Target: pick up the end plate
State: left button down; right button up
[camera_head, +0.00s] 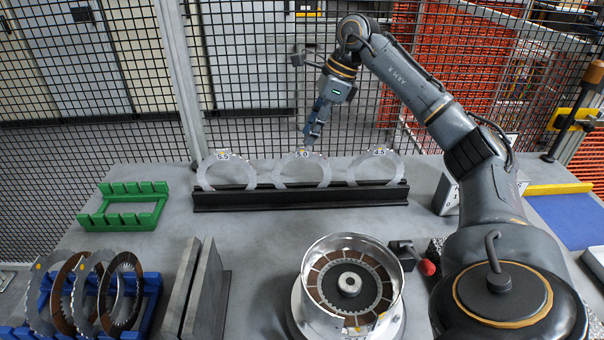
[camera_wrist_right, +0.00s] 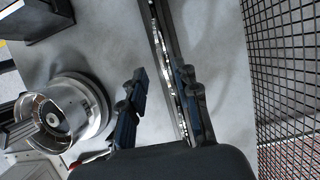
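Three pale toothed ring plates stand upright in a long black rack (camera_head: 300,197) at the back of the table. They are the left plate marked 5.5 (camera_head: 204,178), the middle plate marked 5.0 (camera_head: 279,172) and the right plate (camera_head: 354,172), whose label is hard to read. My right gripper (camera_head: 308,140) points down at the top of the middle plate. In the right wrist view its fingers (camera_wrist_right: 162,100) are spread apart, with a plate edge (camera_wrist_right: 172,80) close to the right finger. Contact cannot be told. My left gripper is not in view.
A round metal clutch housing (camera_head: 393,312) with a brown friction disc stands at the front. A blue rack (camera_head: 152,290) with several discs and a green empty rack (camera_head: 124,221) are at left. Grey upright slabs (camera_head: 208,290) stand nearby. Mesh fencing is behind the table.

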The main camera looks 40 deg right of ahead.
aim_at(302, 150)
jog(key=shift+x, duration=0.95)
jog(key=shift+d+p+x, duration=0.1)
jog(key=shift+p+x, duration=0.2)
jog(key=shift+x, duration=1.05)
jog(key=shift+d+p+x, duration=0.15)
jog(key=shift+p+x, duration=0.1)
jog(key=shift+x, duration=1.05)
grip_shut()
